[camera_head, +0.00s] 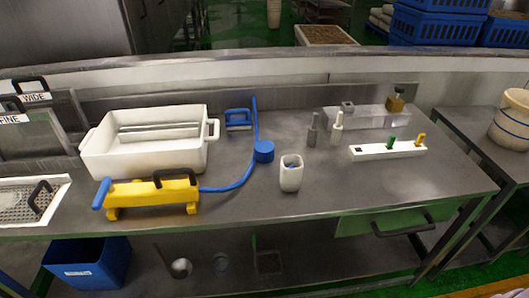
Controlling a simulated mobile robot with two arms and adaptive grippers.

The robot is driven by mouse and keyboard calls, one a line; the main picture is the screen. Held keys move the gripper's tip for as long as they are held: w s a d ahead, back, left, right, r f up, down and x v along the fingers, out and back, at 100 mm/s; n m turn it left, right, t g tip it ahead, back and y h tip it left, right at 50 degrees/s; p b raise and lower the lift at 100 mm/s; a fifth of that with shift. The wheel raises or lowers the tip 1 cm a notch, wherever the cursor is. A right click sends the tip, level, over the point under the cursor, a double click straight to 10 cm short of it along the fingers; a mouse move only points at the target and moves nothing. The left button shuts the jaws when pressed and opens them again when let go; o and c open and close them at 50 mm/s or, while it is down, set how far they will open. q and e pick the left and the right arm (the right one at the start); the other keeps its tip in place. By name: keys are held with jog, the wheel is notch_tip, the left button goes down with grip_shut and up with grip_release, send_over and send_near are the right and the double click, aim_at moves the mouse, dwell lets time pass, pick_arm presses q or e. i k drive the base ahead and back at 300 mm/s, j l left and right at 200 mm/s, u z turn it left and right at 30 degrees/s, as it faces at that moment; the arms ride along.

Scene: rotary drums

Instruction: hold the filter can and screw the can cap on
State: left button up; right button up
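A white open-topped container (291,176), which looks like the filter can, stands upright near the middle of the steel table (330,185). Something bluish shows inside its mouth. A round blue piece (263,152) lies just behind and left of it, touching a blue hose; I cannot tell whether it is the can cap. No other clear cap shows on the table. Neither of my grippers is in view.
A white tub (150,155) and a yellow tool (150,195) with a blue hose (240,180) take up the table's left. A white strip (385,151) with green and yellow levers and a steel block (368,117) stand right. The table's front right is clear.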

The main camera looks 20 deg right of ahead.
aim_at(290, 177)
jog(key=i+l+u, duration=0.15)
jog(key=l+u, duration=0.25)
jog(key=l, duration=0.3)
jog(key=l+u, duration=0.4)
jog(key=l, duration=0.3)
jog(key=i+l, duration=0.05)
